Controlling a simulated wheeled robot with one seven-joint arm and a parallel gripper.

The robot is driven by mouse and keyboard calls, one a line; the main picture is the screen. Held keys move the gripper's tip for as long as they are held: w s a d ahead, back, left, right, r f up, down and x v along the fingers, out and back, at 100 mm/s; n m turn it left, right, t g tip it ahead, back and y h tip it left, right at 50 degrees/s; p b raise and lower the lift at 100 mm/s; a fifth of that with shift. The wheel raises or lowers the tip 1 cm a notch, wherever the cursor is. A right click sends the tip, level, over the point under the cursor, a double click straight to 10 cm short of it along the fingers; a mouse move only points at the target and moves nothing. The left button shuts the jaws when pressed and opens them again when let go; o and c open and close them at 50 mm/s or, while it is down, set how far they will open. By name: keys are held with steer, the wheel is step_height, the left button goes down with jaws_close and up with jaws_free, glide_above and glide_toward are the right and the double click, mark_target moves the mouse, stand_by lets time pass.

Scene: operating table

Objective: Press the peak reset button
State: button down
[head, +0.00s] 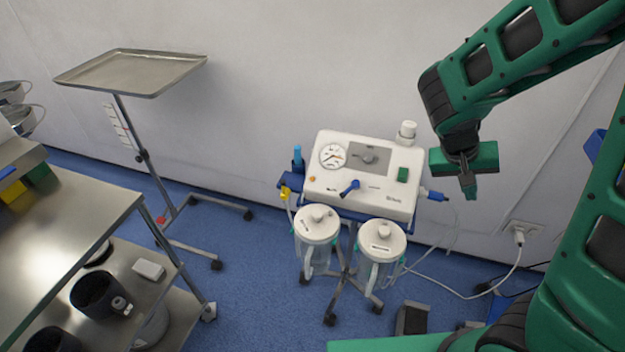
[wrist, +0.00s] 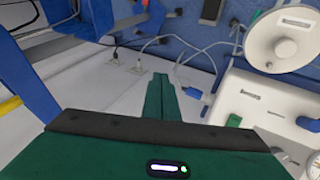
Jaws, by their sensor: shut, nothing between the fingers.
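A white suction unit (head: 362,180) stands on a wheeled stand near the wall. Its front panel carries a round gauge (head: 333,155), a grey panel with a knob (head: 368,158), a blue lever (head: 349,187), a small orange button (head: 312,178) and a green switch (head: 402,174). No label is legible, so I cannot tell which control is the peak reset button. My gripper (head: 469,192) is shut and empty, pointing down, to the right of the unit and apart from it. In the wrist view, the closed fingers (wrist: 160,80) lie left of the unit (wrist: 258,105).
Two lidded canisters (head: 318,224) (head: 381,240) hang at the unit's front. A blue connector (head: 435,196) and cables lie on its right, near a wall socket (head: 521,231). A tray stand (head: 130,72) and a steel trolley (head: 80,225) are on the left.

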mark_target(312, 179)
steer(key=w+a+f+n+t, duration=0.1)
steer(key=w+a+n+t, duration=0.2)
steer(key=a, duration=0.6)
steer(key=w+a+f+n+t, duration=0.1)
steer(key=w+a+t, duration=0.3)
steer(key=a, duration=0.5)
steer(key=w+a+f+n+t, duration=0.1)
steer(key=w+a+n+t, duration=0.3)
steer(key=a, duration=0.5)
steer(key=shift+w+f+n+t+h, duration=0.15)
steer(key=shift+w+h, duration=0.05)
steer(key=shift+w, duration=0.4)
steer(key=shift+w+f+n+t+h, duration=0.15)
steer(key=shift+w+h, duration=0.05)
steer(key=shift+w, duration=0.4)
steer(key=s+a+n+t+y, duration=0.1)
steer(key=a+n+t+y, duration=0.2)
steer(key=a, duration=0.8)
steer(key=shift+s+a+f+n+y, duration=0.3)
steer(key=shift+a+f+n+y, duration=0.1)
steer(key=shift+y, duration=0.1)
steer(key=shift+d, duration=0.1)
steer(key=w+d+f, duration=0.1)
steer(key=w+f, duration=0.3)
steer(key=f, duration=0.3)
steer(key=shift+w+d, duration=0.35)
steer(key=shift+w, duration=0.05)
